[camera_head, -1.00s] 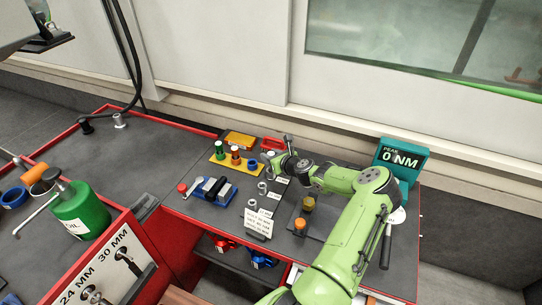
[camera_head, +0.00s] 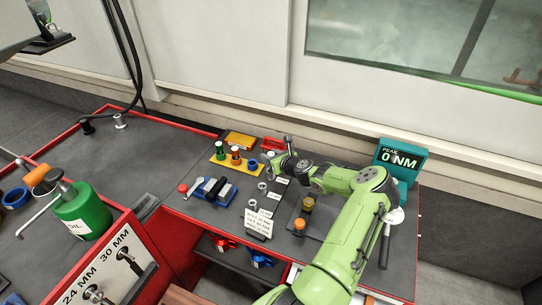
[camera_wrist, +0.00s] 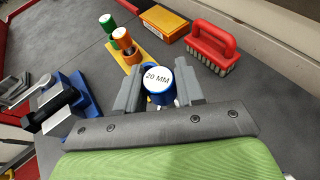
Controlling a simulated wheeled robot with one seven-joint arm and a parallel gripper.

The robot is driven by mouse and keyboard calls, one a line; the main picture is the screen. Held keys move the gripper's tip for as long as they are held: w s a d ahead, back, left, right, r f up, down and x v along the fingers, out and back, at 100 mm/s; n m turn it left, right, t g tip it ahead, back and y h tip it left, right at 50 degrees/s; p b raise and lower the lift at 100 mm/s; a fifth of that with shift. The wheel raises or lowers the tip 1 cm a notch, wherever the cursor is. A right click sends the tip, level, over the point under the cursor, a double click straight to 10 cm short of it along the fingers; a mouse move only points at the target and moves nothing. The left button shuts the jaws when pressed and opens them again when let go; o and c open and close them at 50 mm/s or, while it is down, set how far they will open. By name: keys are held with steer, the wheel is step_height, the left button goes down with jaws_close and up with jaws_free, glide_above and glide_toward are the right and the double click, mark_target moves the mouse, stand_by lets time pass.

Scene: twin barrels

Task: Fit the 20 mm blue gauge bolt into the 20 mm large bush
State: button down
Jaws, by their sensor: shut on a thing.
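The blue gauge bolt (camera_wrist: 159,78), its white top reading "20 MM", is between the fingers of my gripper (camera_wrist: 160,90) in the wrist view. The fingers are shut on it. Blue shows below its top; its lower end is hidden. In the head view my gripper (camera_head: 268,158) is at the right end of the yellow rack (camera_head: 222,160), beside a blue round part (camera_head: 252,164). I cannot tell whether the bolt is clear of the rack. Silver bushes (camera_head: 262,187) stand in a row with white labels, too small to read, nearer the front; I cannot tell which is the 20 mm one.
Green (camera_wrist: 107,22) and orange (camera_wrist: 122,38) gauge bolts stand in the rack. A red brush (camera_wrist: 212,45) and yellow box (camera_wrist: 165,22) lie behind. A blue holder with dark and grey blocks (camera_head: 210,190) is left of the bushes. A teal torque display (camera_head: 400,158) is at right.

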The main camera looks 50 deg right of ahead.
steer(key=shift+f+b, duration=1.35)
steer(key=shift+f, duration=0.9)
steer(key=c, duration=0.6)
jaws_free()
steer(key=shift+s, duration=0.1)
steer(key=p+v, duration=0.3)
steer(key=v, duration=1.2)
steer(key=shift+s+a+r, duration=0.1)
steer(key=shift+s+r, duration=0.05)
steer(key=shift+s, duration=0.15)
steer(key=shift+w+a, duration=0.1)
